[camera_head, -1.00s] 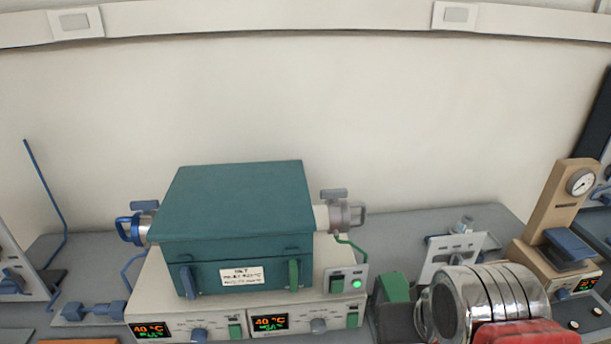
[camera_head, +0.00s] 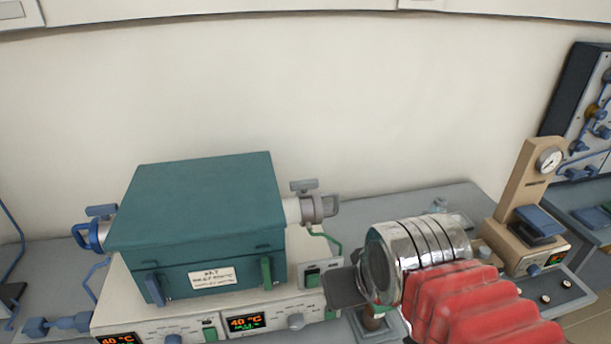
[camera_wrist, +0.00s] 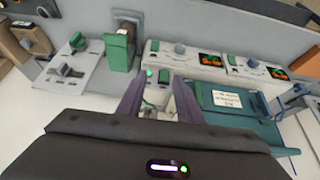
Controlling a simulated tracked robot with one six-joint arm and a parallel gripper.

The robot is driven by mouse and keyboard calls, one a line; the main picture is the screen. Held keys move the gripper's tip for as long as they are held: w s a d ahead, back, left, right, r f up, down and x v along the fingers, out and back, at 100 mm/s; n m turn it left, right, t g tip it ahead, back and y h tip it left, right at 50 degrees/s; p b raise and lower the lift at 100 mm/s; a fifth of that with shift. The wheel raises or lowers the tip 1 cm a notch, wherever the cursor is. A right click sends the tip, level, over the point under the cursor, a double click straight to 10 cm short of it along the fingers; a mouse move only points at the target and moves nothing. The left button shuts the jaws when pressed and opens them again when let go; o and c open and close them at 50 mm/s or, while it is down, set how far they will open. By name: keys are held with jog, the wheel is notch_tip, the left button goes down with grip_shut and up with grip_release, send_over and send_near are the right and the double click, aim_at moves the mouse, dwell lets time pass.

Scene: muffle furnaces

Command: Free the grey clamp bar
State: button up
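The teal furnace box (camera_head: 195,215) has a grey clamp (camera_head: 313,208) around its right tube end. A short grey bar (camera_head: 304,185) sits on top of the clamp, and a grey loop handle sticks out at its right. My gripper (camera_wrist: 158,80) shows two purple fingers standing apart in the wrist view, so it is open. A small pale grey part, which I cannot identify for sure, shows between the fingers. In the head view, the dark gripper body (camera_head: 347,288) is right of and below the clamp, apart from it in the picture. Its fingertips are hard to make out there.
A matching blue clamp (camera_head: 92,232) is on the furnace's left end. Controllers with displays (camera_head: 246,322) stand below the furnace. A green tube (camera_head: 325,237) runs down beside the grey clamp. A tan press with a gauge (camera_head: 522,205) stands at the right. The wall behind is bare.

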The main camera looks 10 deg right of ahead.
jog(key=w+r+n+g, duration=0.1)
jog(key=w+r+n, duration=0.3)
jog(key=w+r, duration=0.35)
notch_tip(320, 180, up, 9)
jog(key=n+g, duration=0.5)
jog(key=n, duration=0.9)
send_over(304, 181)
jog(key=shift+f, duration=6.85)
jog(key=shift+c, duration=0.5)
